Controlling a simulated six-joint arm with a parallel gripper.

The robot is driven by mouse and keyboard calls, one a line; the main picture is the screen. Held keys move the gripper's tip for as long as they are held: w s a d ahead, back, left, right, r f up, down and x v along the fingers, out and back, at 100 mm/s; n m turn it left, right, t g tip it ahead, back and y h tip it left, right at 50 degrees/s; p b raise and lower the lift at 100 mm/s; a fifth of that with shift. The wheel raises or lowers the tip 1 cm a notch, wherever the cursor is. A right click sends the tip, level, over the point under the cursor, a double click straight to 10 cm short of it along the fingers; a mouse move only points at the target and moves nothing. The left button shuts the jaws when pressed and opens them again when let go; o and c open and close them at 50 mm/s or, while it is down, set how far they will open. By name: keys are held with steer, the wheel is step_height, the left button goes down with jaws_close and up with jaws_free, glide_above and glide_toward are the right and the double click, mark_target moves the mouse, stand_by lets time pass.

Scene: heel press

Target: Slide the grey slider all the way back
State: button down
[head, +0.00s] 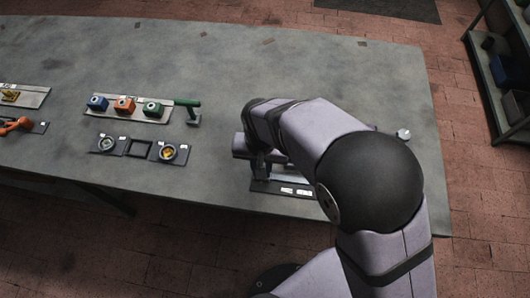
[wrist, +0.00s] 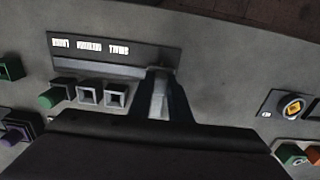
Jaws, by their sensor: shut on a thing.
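The grey slider (wrist: 159,97) shows in the wrist view as a light grey piece between the two dark fingers of my gripper (wrist: 163,94). My gripper is shut on it, near the right end of a long grey rail (wrist: 100,70). The rail lies on a dark plate (wrist: 120,50) with white labels. In the head view my gripper (head: 262,166) is low over the same plate (head: 268,188), and my arm hides most of the fixture. The slider cannot be made out there.
In the wrist view two square sockets (wrist: 101,95) and a green peg (wrist: 49,98) lie left of my gripper. In the head view a tray (head: 128,109) of coloured blocks and a dark fixture (head: 140,148) stand to the left.

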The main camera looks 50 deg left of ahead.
steer(key=c, duration=1.6)
jaws_free()
steer(key=shift+s+a, duration=0.25)
steer(key=shift+a, duration=0.05)
steer(key=shift+c, duration=0.2)
steer(key=shift+w+d, duration=0.1)
steer(key=shift+r, duration=0.2)
steer(key=shift+r+b, duration=0.8)
steer(key=shift+r, duration=2.75)
